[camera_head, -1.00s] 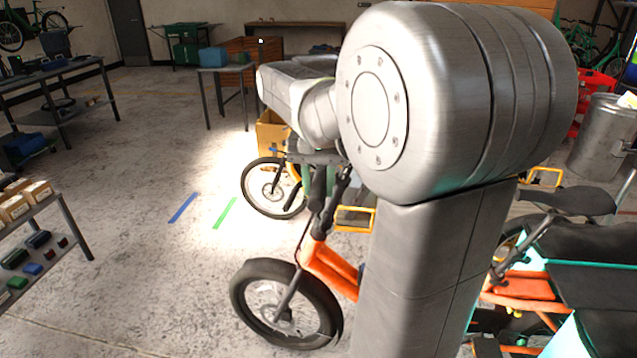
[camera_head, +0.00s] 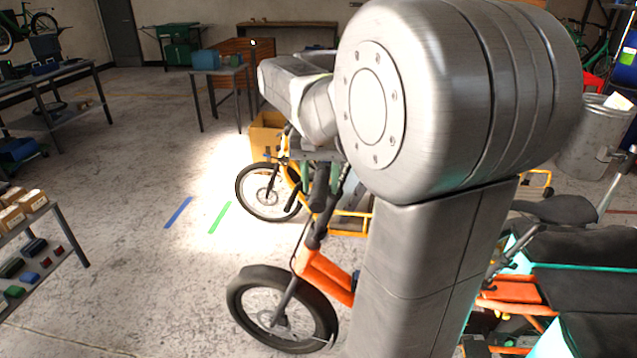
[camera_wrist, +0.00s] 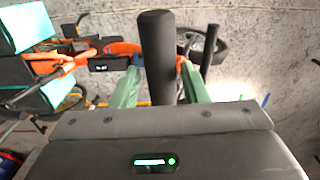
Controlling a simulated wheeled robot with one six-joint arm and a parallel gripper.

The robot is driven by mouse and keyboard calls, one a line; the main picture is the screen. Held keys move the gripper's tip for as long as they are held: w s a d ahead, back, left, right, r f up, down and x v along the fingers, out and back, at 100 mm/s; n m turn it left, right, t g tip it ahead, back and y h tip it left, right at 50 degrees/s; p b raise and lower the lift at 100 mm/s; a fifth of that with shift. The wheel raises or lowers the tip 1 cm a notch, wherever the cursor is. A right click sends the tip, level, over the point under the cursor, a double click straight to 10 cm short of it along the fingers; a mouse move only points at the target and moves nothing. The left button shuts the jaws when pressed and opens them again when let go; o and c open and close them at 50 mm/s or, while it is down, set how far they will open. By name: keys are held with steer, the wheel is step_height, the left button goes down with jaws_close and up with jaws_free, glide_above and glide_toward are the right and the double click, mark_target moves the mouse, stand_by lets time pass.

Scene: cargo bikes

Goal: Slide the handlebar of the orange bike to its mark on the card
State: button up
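The orange bike (camera_head: 325,275) stands in front of me, partly hidden behind my arm in the head view. Its dark handlebar grips (camera_head: 318,205) rise above the orange frame. In the wrist view a black upright grip (camera_wrist: 156,50) stands between the two green fingers of my gripper (camera_wrist: 160,78). The fingers are apart, with a narrow gap visible to the grip's right; contact on the left is unclear. The orange frame and a small black display (camera_wrist: 108,64) show behind. In the head view, my arm hides most of the gripper. I cannot make out the card with the mark.
A yellow-framed cargo bike (camera_head: 268,192) stands just behind the orange one. A teal-and-black bike (camera_head: 580,250) is close at right. Blue tape (camera_head: 178,212) and green tape (camera_head: 219,217) lie on open floor at left. A shelf of boxes (camera_head: 55,225) stands at the left edge.

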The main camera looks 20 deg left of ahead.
steer(key=shift+o, duration=0.8)
steer(key=shift+s+d, duration=0.15)
steer(key=shift+f, duration=0.15)
step_height(320, 180, up, 14)
steer(key=shift+p, duration=0.35)
steer(key=shift+f, duration=0.1)
step_height(320, 180, down, 15)
steer(key=shift+r+b, duration=0.15)
steer(key=shift+b, duration=0.55)
steer(key=shift+a+f+b, duration=0.25)
steer(key=shift+b, duration=0.1)
